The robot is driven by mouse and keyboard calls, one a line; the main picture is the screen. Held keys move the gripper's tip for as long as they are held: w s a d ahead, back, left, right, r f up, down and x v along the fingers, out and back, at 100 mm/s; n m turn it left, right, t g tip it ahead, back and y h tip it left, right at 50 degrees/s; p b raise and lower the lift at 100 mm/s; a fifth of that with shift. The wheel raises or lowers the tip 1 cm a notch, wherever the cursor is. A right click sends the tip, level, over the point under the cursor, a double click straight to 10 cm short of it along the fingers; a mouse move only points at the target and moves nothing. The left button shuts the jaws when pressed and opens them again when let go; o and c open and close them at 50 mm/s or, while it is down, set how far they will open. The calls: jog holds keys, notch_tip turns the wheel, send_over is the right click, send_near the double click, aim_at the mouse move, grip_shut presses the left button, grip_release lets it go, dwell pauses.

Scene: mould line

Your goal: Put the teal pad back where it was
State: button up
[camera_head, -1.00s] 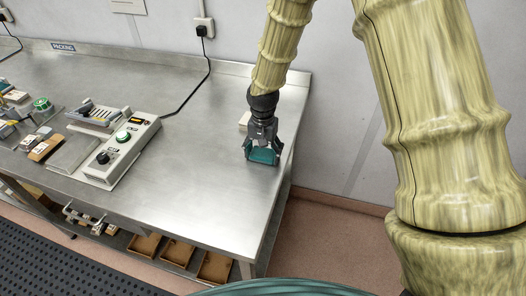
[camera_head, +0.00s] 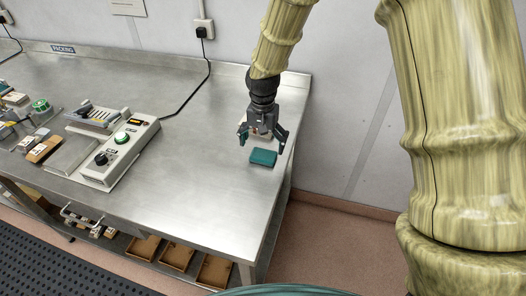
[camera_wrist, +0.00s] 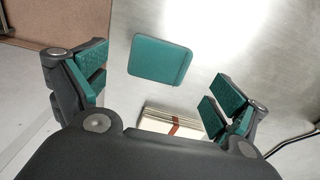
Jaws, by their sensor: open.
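The teal pad (camera_head: 263,157) lies flat on the metal bench near its right end. It also shows in the wrist view (camera_wrist: 160,60), between and beyond the fingers. My gripper (camera_head: 263,142) is open, with its teal-lined fingers spread wide. It is just behind and above the pad and apart from it. In the wrist view my gripper (camera_wrist: 158,92) holds nothing.
A cream-coloured bundle with a reddish band (camera_wrist: 172,122) lies beside the pad, partly hidden by my gripper. A grey control box (camera_head: 120,150) with knobs stands to the left, its black cable running to the wall. The bench (camera_head: 195,185) between is clear.

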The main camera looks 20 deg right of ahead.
aim_at(263, 155)
notch_tip(263, 155, up, 7)
jog(key=b, duration=0.1)
jog(key=shift+r+b, duration=0.2)
jog(key=shift+b, duration=0.1)
dwell(2.3)
